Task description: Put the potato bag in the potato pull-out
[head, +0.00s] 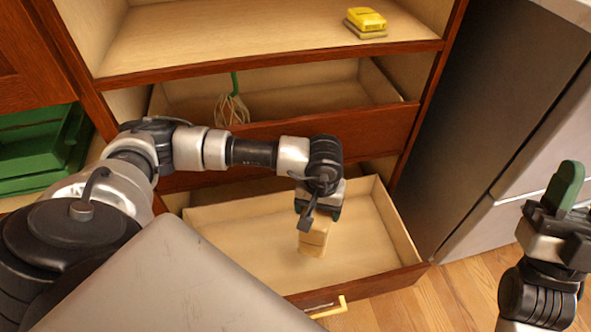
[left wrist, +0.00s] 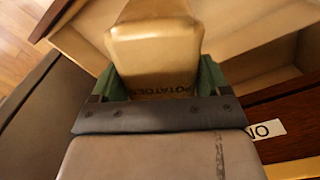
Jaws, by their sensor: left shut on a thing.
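The potato bag (head: 313,240) is a small tan block-shaped bag. In the left wrist view the bag (left wrist: 155,50) carries the printed word POTATOES, partly cut off. My left gripper (head: 318,210) is shut on it from above, with green fingers on both sides. The bag hangs within the outline of the open lower pull-out (head: 385,262), a pale wooden drawer that looks otherwise empty. I cannot tell whether the bag touches its floor. My right gripper (head: 565,185) is at the right edge, away from the drawer; its jaw gap is not clear.
The drawer above (head: 350,133) is partly open and holds a whisk (head: 231,108) with a green handle. A yellow sponge-like item (head: 366,22) lies on the shelf. Green bins (head: 38,150) stand at left. A grey appliance (head: 480,90) flanks the cabinet at right.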

